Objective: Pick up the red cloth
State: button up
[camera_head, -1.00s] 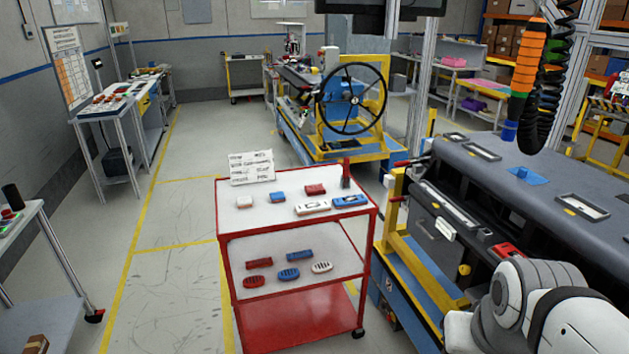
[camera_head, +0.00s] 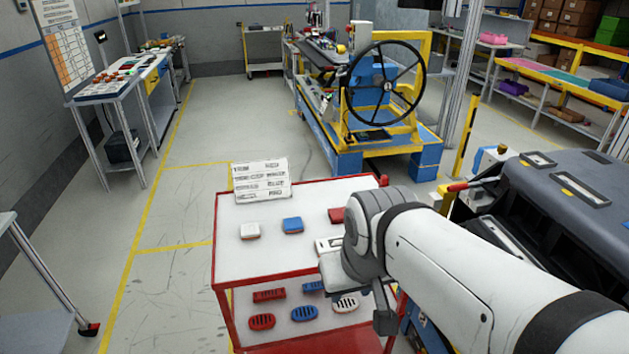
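A small red folded piece (camera_head: 336,215), which looks like the red cloth, lies on the top shelf of the red cart (camera_head: 290,270). My arm covers its right side. A white piece (camera_head: 250,231) and a blue piece (camera_head: 292,225) of similar size lie to its left. My arm reaches in from the lower right over the cart's right side. My gripper (camera_head: 385,312) seems to be the dark part at the arm's end, near the cart's front right edge. Its fingers are not clear, and I see nothing held in it.
A white sign (camera_head: 261,180) stands at the cart's back left. Red, blue and white vent pieces (camera_head: 305,312) lie on the shelf below. The dashboard module (camera_head: 570,200) is at right, a handwheel machine (camera_head: 387,85) behind. The floor left of the cart is free.

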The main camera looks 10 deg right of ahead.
aim_at(335, 215)
jog(key=z, duration=0.2)
jog(key=i, duration=1.05)
jog(key=z, duration=0.5)
jog(key=k, duration=0.9)
jog(key=z, duration=0.15)
jog(key=i, duration=0.9)
jog(key=u, duration=0.05)
